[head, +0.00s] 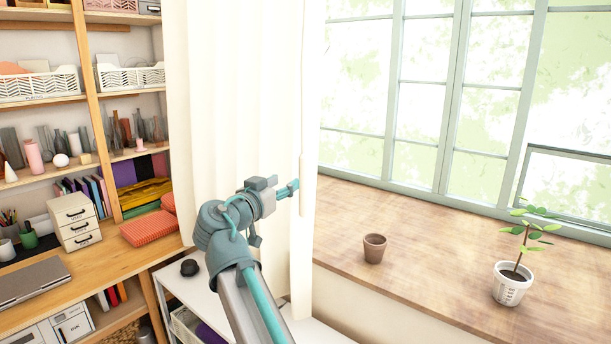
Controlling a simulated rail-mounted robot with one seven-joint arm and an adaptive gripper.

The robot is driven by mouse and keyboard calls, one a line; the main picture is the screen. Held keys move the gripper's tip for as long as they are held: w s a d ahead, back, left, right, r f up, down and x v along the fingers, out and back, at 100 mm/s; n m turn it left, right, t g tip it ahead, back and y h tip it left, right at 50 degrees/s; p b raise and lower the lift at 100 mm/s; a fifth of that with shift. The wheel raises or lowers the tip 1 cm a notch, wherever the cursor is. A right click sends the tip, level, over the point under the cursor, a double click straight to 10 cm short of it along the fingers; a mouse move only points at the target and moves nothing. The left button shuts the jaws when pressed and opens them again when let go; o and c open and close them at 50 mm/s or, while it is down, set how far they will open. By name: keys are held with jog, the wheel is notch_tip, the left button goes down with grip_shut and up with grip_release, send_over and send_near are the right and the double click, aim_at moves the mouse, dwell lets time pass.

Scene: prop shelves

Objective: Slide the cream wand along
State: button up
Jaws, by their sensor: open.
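The cream wand (309,170) hangs upright at the right edge of the cream curtain (235,90) in the head view. It is close in colour to the curtain, so its outline is hard to make out. My gripper (295,189) is open, with its fingertips pointing right, right at the wand's lower part. I cannot tell whether the fingers touch the wand or stand on both sides of it. The curtain hangs in folds behind my gripper, left of the window.
A wooden sill (440,240) runs below the window (430,90) and holds a small brown pot (375,248) and a potted plant (510,285). Shelves (92,105) with many props stand at the left. A white low unit (175,285) with a black object (189,267) is below the curtain.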

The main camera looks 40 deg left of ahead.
aim_at(301, 172)
jog(key=w+p, duration=0.1)
jog(key=w, duration=0.2)
jog(key=w+a+p, duration=0.1)
jog(key=w, duration=0.3)
jog(key=w+a+p, duration=0.1)
jog(key=w, duration=0.2)
jog(key=shift+w+p, duration=0.2)
jog(key=shift+p, duration=0.2)
grip_shut()
